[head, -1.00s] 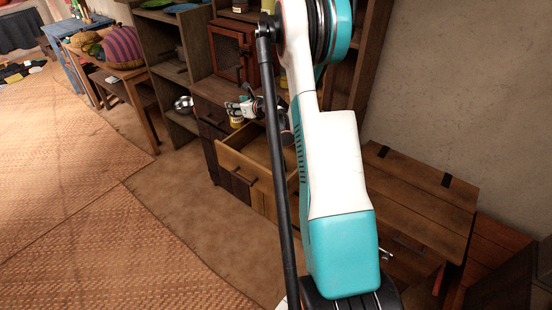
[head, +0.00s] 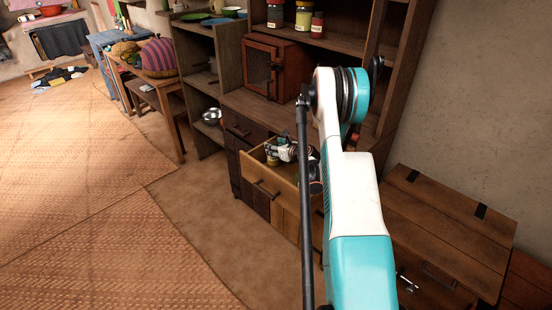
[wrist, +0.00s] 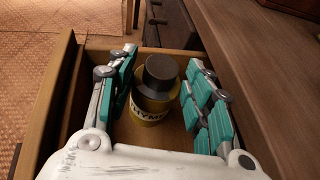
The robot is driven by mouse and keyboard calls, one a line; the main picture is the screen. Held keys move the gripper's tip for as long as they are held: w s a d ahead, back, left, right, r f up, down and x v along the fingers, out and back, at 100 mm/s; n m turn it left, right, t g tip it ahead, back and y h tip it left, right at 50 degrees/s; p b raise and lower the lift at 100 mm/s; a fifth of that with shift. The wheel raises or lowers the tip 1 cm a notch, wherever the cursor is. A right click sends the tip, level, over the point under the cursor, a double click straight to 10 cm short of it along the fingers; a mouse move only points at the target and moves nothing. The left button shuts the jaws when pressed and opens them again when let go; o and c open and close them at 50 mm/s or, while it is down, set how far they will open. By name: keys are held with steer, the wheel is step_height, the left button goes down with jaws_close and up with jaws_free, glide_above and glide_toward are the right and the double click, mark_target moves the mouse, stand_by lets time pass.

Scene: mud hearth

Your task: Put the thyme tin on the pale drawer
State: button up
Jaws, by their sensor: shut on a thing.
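The thyme tin (wrist: 154,105), yellow with a dark grey lid and a pale label reading "HYM", stands upright between the fingers of my gripper (wrist: 163,85). My gripper is shut on it. In the head view the tin (head: 271,160) shows only as a small yellow patch under my gripper (head: 279,152). The pale drawer (head: 268,187) is pulled out of the dark cabinet, and its wooden walls surround the tin in the wrist view. The tin is inside the drawer, close to its floor; whether it touches the floor I cannot tell.
A red-brown mesh-fronted box (head: 272,68) stands on the cabinet above the drawer. Several jars (head: 304,18) stand on the shelf higher up. A wooden chest (head: 450,210) is at the right. The woven mat floor (head: 90,200) at the left is clear.

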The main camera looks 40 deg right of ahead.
steer(key=b, duration=0.1)
glide_above(276, 165)
steer(key=shift+w+d+f, duration=0.15)
steer(key=shift+w+f, duration=0.05)
steer(key=shift+f, duration=1)
steer(key=shift+w+d+f, duration=0.1)
steer(key=shift+w+f, duration=0.1)
steer(key=shift+f, duration=0.95)
steer(key=shift+r, duration=0.1)
steer(key=o, duration=1.5)
steer(key=shift+c, duration=0.2)
steer(key=shift+s+r, duration=0.1)
steer(key=shift+s, duration=0.2)
steer(key=b+v, duration=0.3)
steer(key=v, duration=0.8)
steer(key=shift+s, duration=0.2)
